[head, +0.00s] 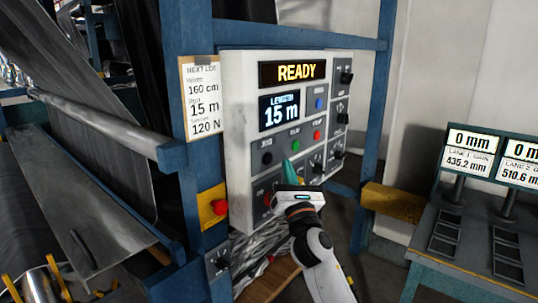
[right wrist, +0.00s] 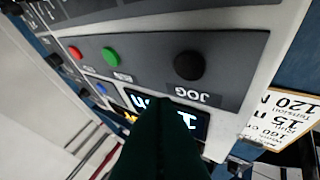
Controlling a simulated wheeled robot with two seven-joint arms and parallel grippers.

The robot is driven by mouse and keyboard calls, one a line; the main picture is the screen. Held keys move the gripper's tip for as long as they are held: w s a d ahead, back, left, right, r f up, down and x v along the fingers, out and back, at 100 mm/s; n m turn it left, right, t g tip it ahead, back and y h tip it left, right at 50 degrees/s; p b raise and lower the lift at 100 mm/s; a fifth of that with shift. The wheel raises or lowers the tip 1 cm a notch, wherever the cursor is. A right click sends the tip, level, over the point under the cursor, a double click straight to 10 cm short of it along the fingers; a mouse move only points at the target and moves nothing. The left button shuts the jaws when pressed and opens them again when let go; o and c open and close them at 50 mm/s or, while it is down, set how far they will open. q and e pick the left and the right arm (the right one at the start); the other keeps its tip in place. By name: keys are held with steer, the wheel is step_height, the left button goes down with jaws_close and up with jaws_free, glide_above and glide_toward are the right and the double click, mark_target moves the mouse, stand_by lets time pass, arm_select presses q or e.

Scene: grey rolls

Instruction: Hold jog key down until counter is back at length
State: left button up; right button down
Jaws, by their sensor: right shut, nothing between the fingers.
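The control panel (head: 240,150) is a pale box on a blue frame. Its upper display (head: 293,72) reads READY, and the length counter (head: 280,110) below reads 15 m. The jog key (head: 267,158) is a round black button, left of a green and a red button. In the right wrist view the jog key (right wrist: 189,65) appears upside down above its JOG label, uncovered. My right gripper (head: 290,172) is shut and empty, in front of the panel, right of and below the jog key in the head view. Its dark green fingers (right wrist: 160,140) appear apart from the key. My left gripper is not in view.
A card (head: 202,98) left of the panel lists 160 cm, 15 m and 120 N. A red button on a yellow box (head: 215,206) sits below it. Grey fabric rolls (head: 110,125) fill the left. A bench with two 0 mm displays (head: 473,143) stands right.

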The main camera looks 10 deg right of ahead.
steer(key=shift+s+d+p, duration=0.4)
steer(key=shift+s+d, duration=0.3)
steer(key=shift+s, duration=0.15)
